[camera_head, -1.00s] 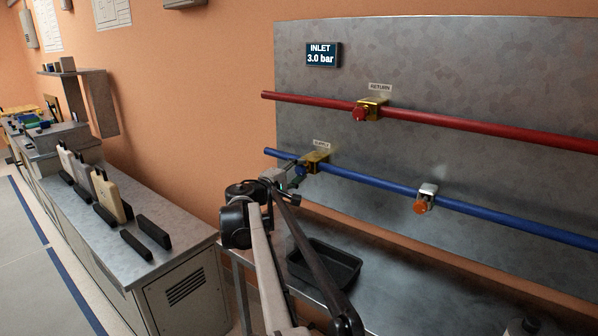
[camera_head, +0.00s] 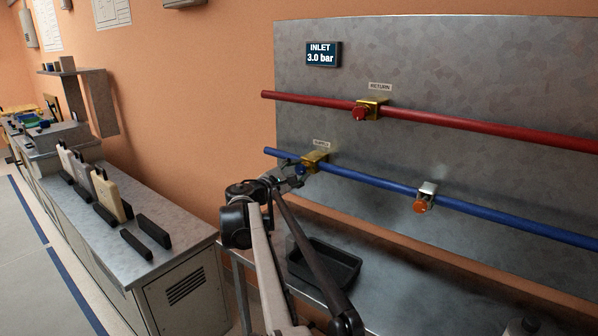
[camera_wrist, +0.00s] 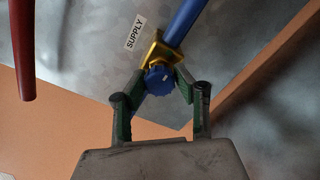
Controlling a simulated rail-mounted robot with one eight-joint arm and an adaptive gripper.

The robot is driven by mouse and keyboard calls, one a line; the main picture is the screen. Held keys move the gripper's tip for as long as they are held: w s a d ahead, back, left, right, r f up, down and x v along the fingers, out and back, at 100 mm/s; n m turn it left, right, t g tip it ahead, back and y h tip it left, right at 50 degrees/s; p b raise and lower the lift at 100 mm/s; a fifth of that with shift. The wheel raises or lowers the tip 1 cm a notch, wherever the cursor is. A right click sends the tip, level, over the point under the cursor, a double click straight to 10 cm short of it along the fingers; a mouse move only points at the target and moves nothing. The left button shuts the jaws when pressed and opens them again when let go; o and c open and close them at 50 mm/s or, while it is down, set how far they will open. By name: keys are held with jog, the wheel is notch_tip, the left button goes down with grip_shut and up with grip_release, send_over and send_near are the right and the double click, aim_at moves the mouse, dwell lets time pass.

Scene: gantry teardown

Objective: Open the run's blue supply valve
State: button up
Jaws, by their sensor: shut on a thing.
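The blue supply valve has a round blue knob (camera_wrist: 159,79) on a brass-yellow block (camera_wrist: 154,54), beside a SUPPLY label (camera_wrist: 134,31) in the wrist view. In the head view the brass block (camera_head: 315,160) sits on the blue pipe (camera_head: 375,184) near its left end. My gripper (camera_wrist: 159,84) is shut on the blue knob, with one green-padded finger on each side of it. In the head view my gripper (camera_head: 299,171) reaches the valve from the front left and partly hides the knob.
A red return pipe (camera_head: 450,122) with a red-knobbed valve (camera_head: 367,109) runs above. An orange-capped fitting (camera_head: 424,198) sits further right on the blue pipe. A black tray (camera_head: 324,264) lies on the bench below. The inlet display (camera_head: 322,54) reads 3.0 bar.

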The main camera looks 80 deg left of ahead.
dwell(0.4)
jog(key=o, duration=1.1)
jog(key=shift+s+d, duration=0.1)
jog(key=v, duration=1.1)
jog(key=shift+s+d, duration=0.3)
